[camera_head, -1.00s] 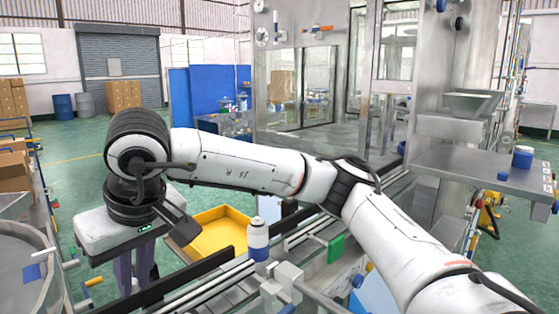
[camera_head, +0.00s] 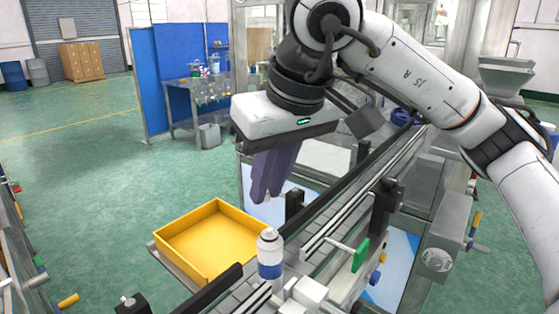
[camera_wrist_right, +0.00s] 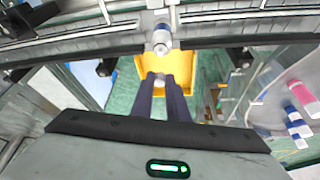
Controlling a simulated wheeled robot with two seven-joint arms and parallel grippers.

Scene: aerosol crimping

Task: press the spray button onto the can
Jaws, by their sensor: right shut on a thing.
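The can (camera_head: 269,256), white with a blue band, stands upright at the conveyor (camera_head: 215,298). Its white top also shows in the right wrist view, where the can (camera_wrist_right: 162,40) is beyond my fingertips. In the right wrist view my right gripper (camera_wrist_right: 160,88) is shut on a small white piece, which looks like the spray button (camera_wrist_right: 158,82). The fingers hide most of it. My left gripper is not in view.
A yellow tray (camera_head: 186,270) sits left of the can. Black guide rails (camera_head: 352,185) run diagonally along the conveyor. A green block (camera_head: 360,255) and metal fixtures stand to the right. Blue panels (camera_head: 177,70) and a side table stand behind.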

